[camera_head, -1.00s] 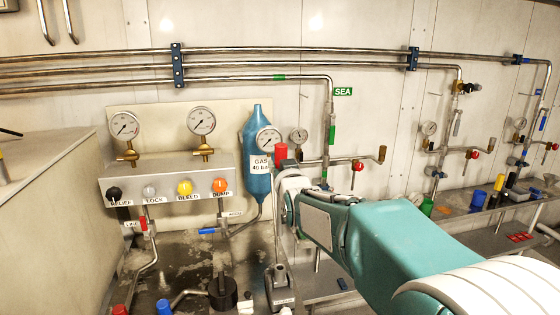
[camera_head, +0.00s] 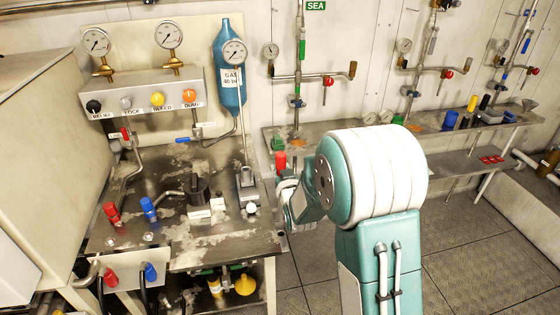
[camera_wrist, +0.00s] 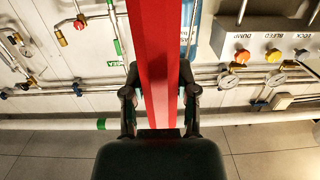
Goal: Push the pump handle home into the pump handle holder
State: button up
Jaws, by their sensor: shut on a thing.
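My gripper (camera_wrist: 160,97) is shut on a red bar, which I take as the pump handle (camera_wrist: 156,55). The bar runs between the two dark fingers and out of the top of the wrist view. In the head view, a short red end (camera_head: 281,162) shows above my wrist, just right of the bench; the fingers are hidden there. A grey upright block (camera_head: 247,184) on the bench's right edge, left of my gripper, may be the pump handle holder. It is apart from the red handle. The handle's lower end is not visible.
The metal bench (camera_head: 185,240) carries a black knob-like part (camera_head: 199,190), red (camera_head: 111,212) and blue (camera_head: 149,208) fittings. A valve panel (camera_head: 150,92) and blue gas cylinder (camera_head: 229,85) stand behind. A shelf (camera_head: 350,135) runs along the wall. Floor is clear right of my arm.

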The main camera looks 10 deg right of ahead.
jog(key=shift+d, duration=0.1)
jog(key=shift+f, duration=6.35)
jog(key=o, duration=1)
jog(key=shift+o, duration=0.2)
jog(key=shift+s, duration=0.1)
jog(key=s, duration=1.1)
jog(key=shift+s+r, duration=0.4)
jog(key=shift+r, duration=0.05)
